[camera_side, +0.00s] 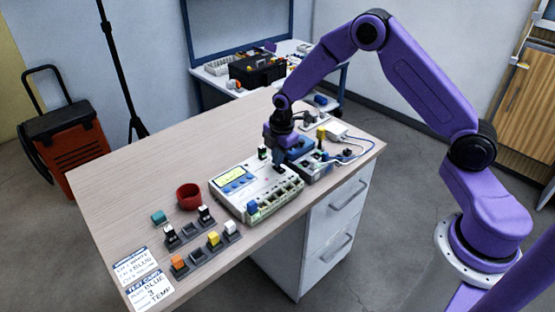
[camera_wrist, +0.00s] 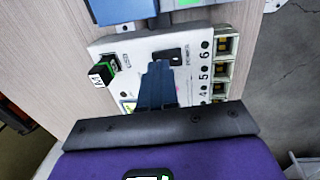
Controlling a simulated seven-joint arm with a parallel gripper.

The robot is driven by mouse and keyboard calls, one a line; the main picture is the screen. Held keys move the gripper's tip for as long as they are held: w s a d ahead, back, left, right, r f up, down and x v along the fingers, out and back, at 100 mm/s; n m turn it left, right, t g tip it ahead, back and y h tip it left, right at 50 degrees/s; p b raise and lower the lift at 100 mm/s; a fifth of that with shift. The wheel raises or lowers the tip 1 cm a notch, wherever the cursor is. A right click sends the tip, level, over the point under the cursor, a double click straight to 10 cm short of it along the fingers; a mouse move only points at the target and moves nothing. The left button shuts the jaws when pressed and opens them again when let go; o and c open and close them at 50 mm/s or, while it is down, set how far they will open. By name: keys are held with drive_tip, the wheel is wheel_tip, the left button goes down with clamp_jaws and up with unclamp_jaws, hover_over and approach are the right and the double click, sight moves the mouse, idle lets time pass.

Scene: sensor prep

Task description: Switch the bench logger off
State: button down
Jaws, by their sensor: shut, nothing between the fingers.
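The bench logger (camera_side: 222,190) is a white box on the table with a lit yellow-green screen (camera_side: 230,176), blue buttons and a row of ports. In the wrist view, its white top (camera_wrist: 133,50) carries a dark power switch (camera_wrist: 165,54) and printed port numbers. My gripper (camera_side: 279,171) is shut and empty, pointing down over the logger's far end. In the wrist view, the closed blue fingertips (camera_wrist: 158,68) are just beside the switch and partly overlap it. I cannot tell whether they touch it, or which way the switch is set.
A black-and-green plug (camera_wrist: 101,74) stands at the logger's far edge. A blue plug (camera_side: 252,207) sits at its front ports. A red bowl (camera_side: 188,196), colored plugs in dark holders (camera_side: 203,253) and printed cards (camera_side: 147,289) lie nearer.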

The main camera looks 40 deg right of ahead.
drive_tip(key=shift+w+f, duration=0.1)
drive_tip(key=shift+f, duration=0.5)
drive_tip(key=shift+w+f, duration=0.1)
drive_tip(key=shift+f, duration=0.2)
drive_tip(key=shift+s+f, duration=0.1)
drive_tip(key=shift+s, duration=0.1)
drive_tip(key=shift+s, duration=0.8)
wheel_tip(320, 180, up, 14)
drive_tip(key=s, duration=0.1)
drive_tip(key=shift+s+r, duration=0.15)
drive_tip(key=shift+r, duration=0.05)
